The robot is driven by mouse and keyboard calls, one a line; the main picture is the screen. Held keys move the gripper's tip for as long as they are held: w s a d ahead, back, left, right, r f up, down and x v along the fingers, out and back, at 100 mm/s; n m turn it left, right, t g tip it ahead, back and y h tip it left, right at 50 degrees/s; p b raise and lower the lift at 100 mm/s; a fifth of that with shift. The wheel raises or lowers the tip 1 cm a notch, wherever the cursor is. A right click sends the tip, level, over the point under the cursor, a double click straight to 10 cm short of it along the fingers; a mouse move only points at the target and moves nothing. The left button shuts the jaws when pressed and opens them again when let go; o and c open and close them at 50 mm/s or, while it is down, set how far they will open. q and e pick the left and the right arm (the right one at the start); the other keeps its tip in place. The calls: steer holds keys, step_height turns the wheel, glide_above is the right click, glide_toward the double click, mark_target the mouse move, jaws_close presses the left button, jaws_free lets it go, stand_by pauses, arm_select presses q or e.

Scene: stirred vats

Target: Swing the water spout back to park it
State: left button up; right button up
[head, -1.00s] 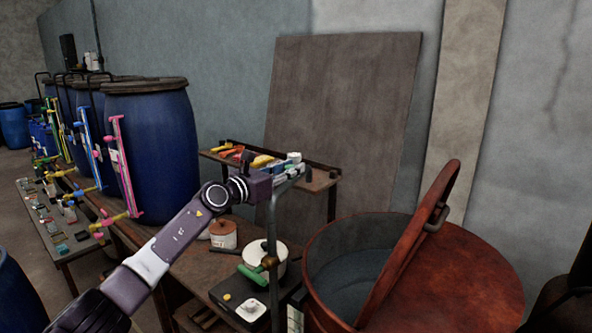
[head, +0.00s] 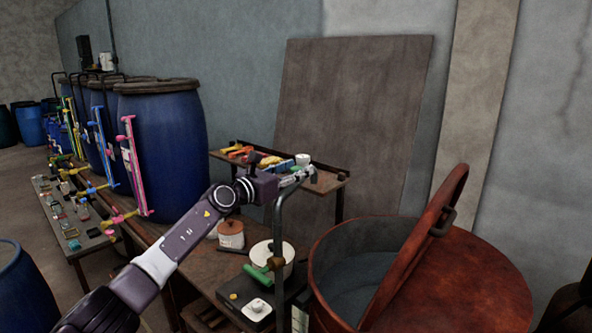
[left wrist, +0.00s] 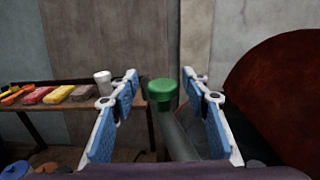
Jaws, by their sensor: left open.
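The water spout (head: 278,225) is a grey pipe in the head view. It rises beside the red-brown vat (head: 470,275) and bends over at the top. A green lever (head: 262,273) sits low on it. My left gripper (head: 306,173) is open at the spout's bent top and partly overlaps it there. In the left wrist view, a green knob (left wrist: 162,92) on a grey pipe (left wrist: 178,138) stands between the two blue-padded fingers. A gap shows on each side of the knob. My right gripper is not in view.
A bench (head: 190,262) with a lidded pot (head: 231,235) and a white round vessel (head: 285,255) lies below my left arm. A small shelf (head: 330,184) with coloured blocks is behind the gripper. Blue barrels (head: 165,150) stand at the left. The vat's raised lid (head: 425,245) is on the right.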

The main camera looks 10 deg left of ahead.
arm_select(q)
steer(key=shift+s, duration=0.15)
steer(key=shift+s+a, duration=0.25)
steer(key=v, duration=1.1)
steer(key=shift+d, duration=0.1)
